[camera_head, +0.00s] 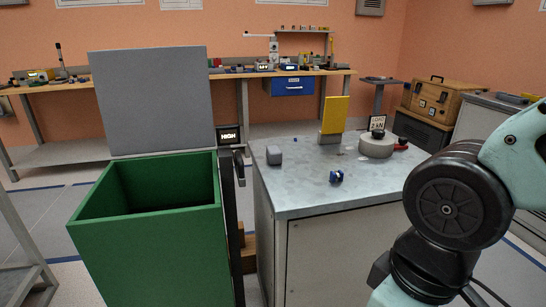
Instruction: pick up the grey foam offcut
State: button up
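A small grey block (274,155), which looks like the grey foam offcut, sits on the metal cabinet top (300,190) near its left edge. It stands clear of the other things on that top. My arm shows at the right of the head view, in front of the cabinet's right side. My gripper itself is not visible, so its distance from the block cannot be told.
A yellow upright piece (334,115), a round grey weight (376,146) and a small blue part (336,176) stand on the cabinet top. An open green bin (150,250) is left of the cabinet, with a grey panel (152,100) behind. A sign (229,136) reads HIGH.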

aim_at(274, 155)
jog(key=i+l+u, duration=0.1)
jog(key=i+l, duration=0.5)
jog(key=i+l+u, duration=0.15)
jog(key=i+l, duration=0.4)
jog(key=l+u, duration=0.1)
jog(key=u, duration=0.85)
